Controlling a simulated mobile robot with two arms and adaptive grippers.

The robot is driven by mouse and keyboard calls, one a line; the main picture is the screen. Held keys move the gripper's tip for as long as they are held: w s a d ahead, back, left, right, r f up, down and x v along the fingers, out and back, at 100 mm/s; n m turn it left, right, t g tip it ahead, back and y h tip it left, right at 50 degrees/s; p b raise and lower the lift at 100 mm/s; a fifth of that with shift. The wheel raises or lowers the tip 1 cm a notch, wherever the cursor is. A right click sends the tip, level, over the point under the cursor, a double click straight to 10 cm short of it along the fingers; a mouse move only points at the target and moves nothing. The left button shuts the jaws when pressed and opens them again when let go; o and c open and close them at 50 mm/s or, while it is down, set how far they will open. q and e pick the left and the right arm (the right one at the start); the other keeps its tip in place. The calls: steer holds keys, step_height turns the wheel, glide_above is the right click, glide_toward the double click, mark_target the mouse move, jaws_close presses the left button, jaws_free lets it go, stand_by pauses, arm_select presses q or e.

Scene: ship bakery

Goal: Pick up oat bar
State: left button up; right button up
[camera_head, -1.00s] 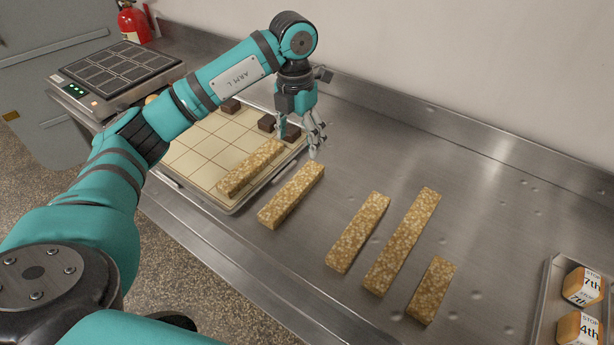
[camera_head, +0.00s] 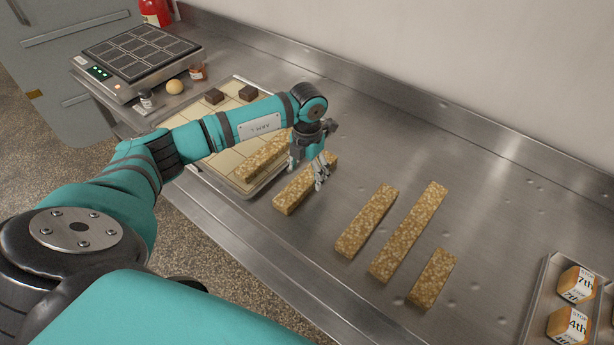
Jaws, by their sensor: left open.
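Several oat bars of differing lengths lie on the steel counter. One oat bar (camera_head: 293,195) lies just right of the tray, with my left gripper (camera_head: 319,182) above its right part. Further right lie a medium oat bar (camera_head: 366,222), a long one (camera_head: 409,233) and a short one (camera_head: 433,278). Another oat bar (camera_head: 262,160) lies on the tray's gridded surface, partly behind my arm. My left gripper is open, pointing down, with nothing seen between its fingers. Whether its fingers touch the bar below cannot be told. My right gripper is not in view.
The cream gridded tray (camera_head: 215,170) holds dark brown blocks (camera_head: 248,93). A grill-like appliance (camera_head: 138,62) stands at the back left, with a round bun (camera_head: 174,87) near it. A metal tray (camera_head: 538,312) with labelled blocks is at the right. The middle-back counter is clear.

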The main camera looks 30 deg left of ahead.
arm_select(q)
steer(key=shift+f, duration=1.35)
steer(key=c, duration=0.8)
steer(key=shift+r, duration=0.1)
steer(key=c, duration=0.6)
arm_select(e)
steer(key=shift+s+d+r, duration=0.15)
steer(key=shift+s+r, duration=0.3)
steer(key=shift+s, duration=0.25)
